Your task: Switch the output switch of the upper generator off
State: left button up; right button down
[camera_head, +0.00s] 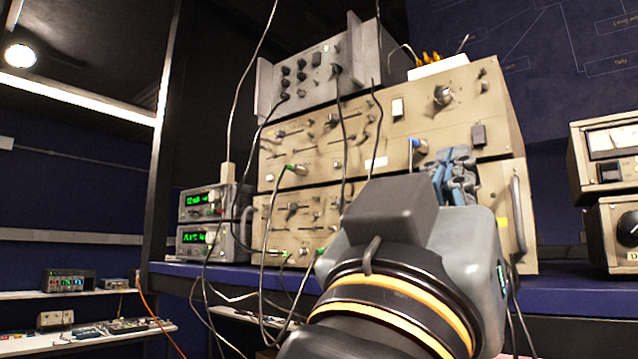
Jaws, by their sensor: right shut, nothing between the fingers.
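Two beige instruments with many knobs and sliders are stacked on the bench; the upper one (440,125) rests on the lower one (270,208). The upper one has a pale switch (398,107), a round knob (443,95) and a dark rocker switch (478,135) towards its right side. I cannot tell which is the output switch or how it is set. My right gripper (456,160) is shut and empty, in front of the right part of the stack. Its blue-grey fingers and body hide part of both panels; touching cannot be told. My left gripper is not in view.
A grey instrument (308,78) with plugged cables sits on top. Cables hang across the panels. Two small units with green displays (208,203) stand left on the blue bench (168,268). Meter instruments (606,165) stand at the right.

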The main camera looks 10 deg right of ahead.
aim_at(478, 130)
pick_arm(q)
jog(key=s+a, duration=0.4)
pick_arm(e)
jog(key=p+x, duration=0.3)
jog(key=x, duration=0.1)
jog(key=f+p+x, duration=0.1)
jog(key=p+x, duration=0.2)
jog(key=x, duration=0.1)
jog(key=w+d+p+x, duration=0.1)
jog(key=p+x, duration=0.2)
jog(key=x, duration=0.1)
jog(key=shift+w+d+f, duration=0.1)
jog(key=shift+d+f, duration=0.05)
jog(key=shift+f, duration=0.05)
jog(key=shift+w+d+f, duration=0.15)
jog(key=shift+w+d, duration=0.05)
jog(key=shift+d, duration=0.05)
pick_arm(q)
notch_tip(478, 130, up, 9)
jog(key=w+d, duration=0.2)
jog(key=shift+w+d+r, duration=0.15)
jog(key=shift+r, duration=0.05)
